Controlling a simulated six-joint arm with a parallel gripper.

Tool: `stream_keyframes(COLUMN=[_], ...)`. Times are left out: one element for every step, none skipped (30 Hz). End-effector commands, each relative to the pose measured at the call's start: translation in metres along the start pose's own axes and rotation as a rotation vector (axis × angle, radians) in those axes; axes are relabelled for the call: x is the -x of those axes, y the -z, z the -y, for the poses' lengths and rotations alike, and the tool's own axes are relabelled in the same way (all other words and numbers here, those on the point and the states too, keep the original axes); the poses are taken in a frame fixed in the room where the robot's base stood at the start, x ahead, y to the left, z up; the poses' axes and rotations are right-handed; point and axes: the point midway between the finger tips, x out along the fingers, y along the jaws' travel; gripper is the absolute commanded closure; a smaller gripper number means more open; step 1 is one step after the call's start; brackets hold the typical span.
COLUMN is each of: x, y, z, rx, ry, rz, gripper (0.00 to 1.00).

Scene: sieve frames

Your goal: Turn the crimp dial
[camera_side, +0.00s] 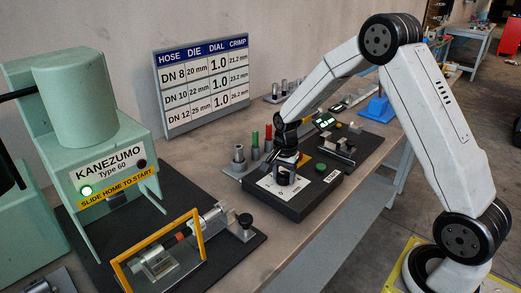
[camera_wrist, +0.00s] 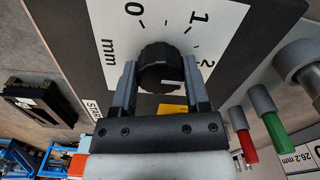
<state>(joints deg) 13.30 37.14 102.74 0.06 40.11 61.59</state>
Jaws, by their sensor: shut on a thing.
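The crimp dial (camera_wrist: 160,62) is a black ribbed knob in the middle of a white scale plate (camera_wrist: 110,30) marked 0, 1, 2 and mm. My gripper (camera_wrist: 160,75) has one finger on each side of the knob and is shut on it. A small white mark shows on the knob's side facing the gripper body. In the side view my gripper (camera_side: 286,172) points down over the dark dial box (camera_side: 312,197), and the knob is mostly hidden there. A chart (camera_side: 203,82) on the wall side lists dial 1.0 for DN 8, DN 10 and DN 12.
Red (camera_side: 255,143) and green (camera_side: 268,134) pegs and a grey die stand close behind the dial box. A green button (camera_side: 321,168) is on the box. The green press (camera_side: 95,140) and a yellow-framed sliding fixture (camera_side: 165,250) stand at left.

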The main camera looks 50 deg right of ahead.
Motion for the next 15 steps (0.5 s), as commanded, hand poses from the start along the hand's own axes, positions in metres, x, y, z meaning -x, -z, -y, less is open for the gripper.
stream_keyframes(x=[0.0003,0.0003,0.0003,0.0003,0.0004,0.0004,0.0004,0.0003,0.0004,0.0003,0.0003,0.0003,0.0003,0.0003,0.0003], y=[0.0001,0.0001,0.0001,0.0001,0.0001,0.0001,0.0001,0.0001,0.0001,0.0001,0.0001,0.0001,0.0001,0.0001,0.0001], z=[-0.0001,-0.0001,0.0,-0.0001,-0.0001,0.0,-0.0001,-0.0001,0.0,-0.0001,0.0,0.0,0.0,0.0,0.0], rx=[0.003,0.006,0.011,0.016,0.022,0.031,0.039,0.049,0.064,0.076,0.091,0.112,0.129,0.148,0.175], ry=[0.0,0.0,0.0,0.0,0.0,0.0,0.0,0.0,-0.001,-0.001,-0.001,-0.001,-0.001,-0.001,-0.001], rz=[0.0,0.0,0.0,0.0,0.0,0.0,0.0,0.0,0.0,0.0,0.0,-0.001,-0.001,-0.001,-0.001], gripper=[0.99,0.99,0.99,0.99,0.99,0.99,0.99,0.99,0.99,0.99,0.99,0.99,0.99,0.99,0.99])
